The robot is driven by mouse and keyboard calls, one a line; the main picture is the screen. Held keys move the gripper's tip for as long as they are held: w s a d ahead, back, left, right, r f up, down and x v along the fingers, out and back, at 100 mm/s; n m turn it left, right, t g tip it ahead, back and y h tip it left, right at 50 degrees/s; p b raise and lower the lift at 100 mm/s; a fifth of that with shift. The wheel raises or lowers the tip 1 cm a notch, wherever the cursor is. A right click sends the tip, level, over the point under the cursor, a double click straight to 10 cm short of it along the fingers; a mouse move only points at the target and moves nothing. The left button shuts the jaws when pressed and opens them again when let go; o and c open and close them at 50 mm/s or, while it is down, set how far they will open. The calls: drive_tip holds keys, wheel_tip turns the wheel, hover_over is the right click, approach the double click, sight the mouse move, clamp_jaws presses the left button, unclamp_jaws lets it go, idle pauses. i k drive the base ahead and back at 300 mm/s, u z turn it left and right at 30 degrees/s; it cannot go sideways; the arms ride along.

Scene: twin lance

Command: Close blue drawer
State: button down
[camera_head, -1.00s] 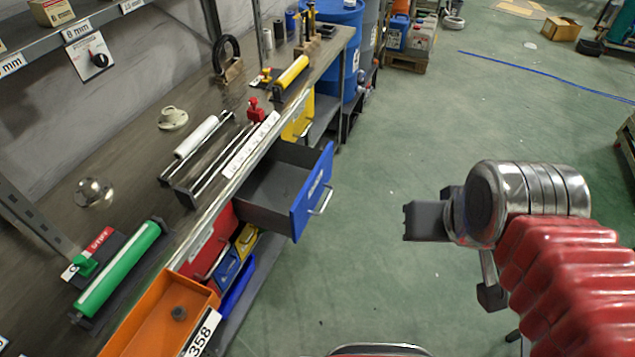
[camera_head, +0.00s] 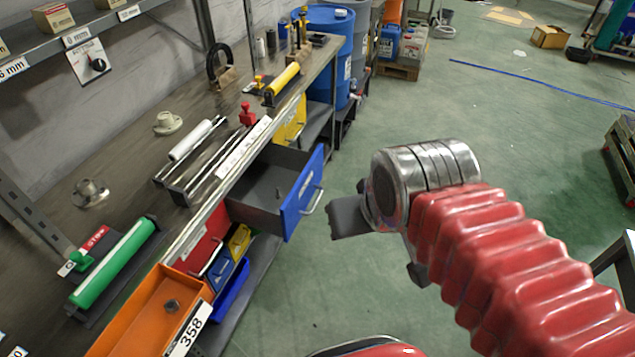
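The blue drawer (camera_head: 302,194) is pulled out of the workbench at the middle of the view. Its blue front faces right and carries a metal handle (camera_head: 314,200). One grey finger points left toward the handle, and another dark part shows lower down. The wrist hides much of the gripper, so its opening is unclear. I see nothing held.
An orange drawer (camera_head: 140,318) is also out at the lower left, with a nut in it. A red drawer (camera_head: 203,240) and small yellow and blue bins sit below the bench top (camera_head: 120,170). The green floor to the right is mostly clear.

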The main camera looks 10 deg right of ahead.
sight(251, 201)
drive_tip(key=z, duration=0.05)
drive_tip(key=i, duration=1)
drive_tip(key=u, duration=0.05)
